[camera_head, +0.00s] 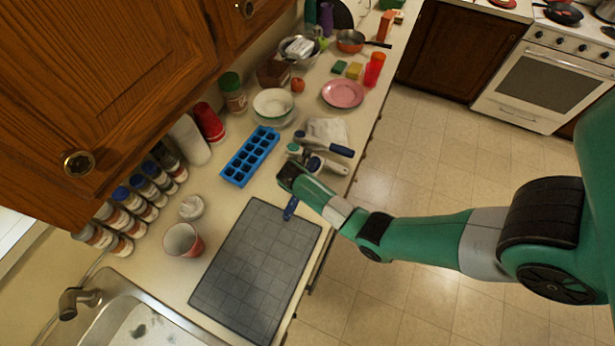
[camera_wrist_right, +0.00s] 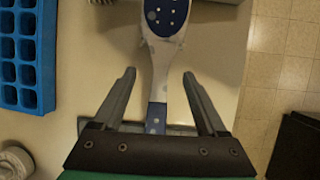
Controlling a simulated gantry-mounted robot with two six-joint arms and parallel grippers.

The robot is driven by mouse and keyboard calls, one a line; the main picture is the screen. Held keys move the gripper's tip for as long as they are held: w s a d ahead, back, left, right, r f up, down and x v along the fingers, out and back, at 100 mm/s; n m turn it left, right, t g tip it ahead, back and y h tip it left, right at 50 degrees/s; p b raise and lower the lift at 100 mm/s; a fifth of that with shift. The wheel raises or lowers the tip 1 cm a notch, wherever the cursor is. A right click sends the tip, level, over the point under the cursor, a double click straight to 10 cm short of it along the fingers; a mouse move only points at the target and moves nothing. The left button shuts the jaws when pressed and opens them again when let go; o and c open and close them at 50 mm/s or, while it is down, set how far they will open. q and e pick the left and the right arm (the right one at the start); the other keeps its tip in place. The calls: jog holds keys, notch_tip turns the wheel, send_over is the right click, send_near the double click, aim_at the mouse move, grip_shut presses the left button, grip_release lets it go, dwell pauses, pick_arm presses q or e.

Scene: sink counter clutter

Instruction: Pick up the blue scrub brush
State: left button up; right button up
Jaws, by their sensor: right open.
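The blue scrub brush (camera_wrist_right: 164,18) has a blue head with white dots, a pale handle and a blue handle end. It lies on the counter, pointing away from the cutting board. My right gripper (camera_wrist_right: 159,75) is open, with the handle between its two fingers in the right wrist view; I see no contact. In the head view the right gripper (camera_head: 289,178) is over the brush and hides part of its handle. The brush's blue handle end (camera_head: 291,208) shows beside the cutting board. My left gripper is not in view.
A dark cutting board (camera_head: 255,270) lies on the near side, and a blue ice tray (camera_head: 250,156) to the left. A blue-handled item (camera_head: 341,150) and a pale cloth-like item (camera_head: 327,129) lie just beyond the gripper. The counter edge and open floor are on the right.

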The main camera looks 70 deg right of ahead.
grip_shut()
jog(key=shift+r, duration=0.15)
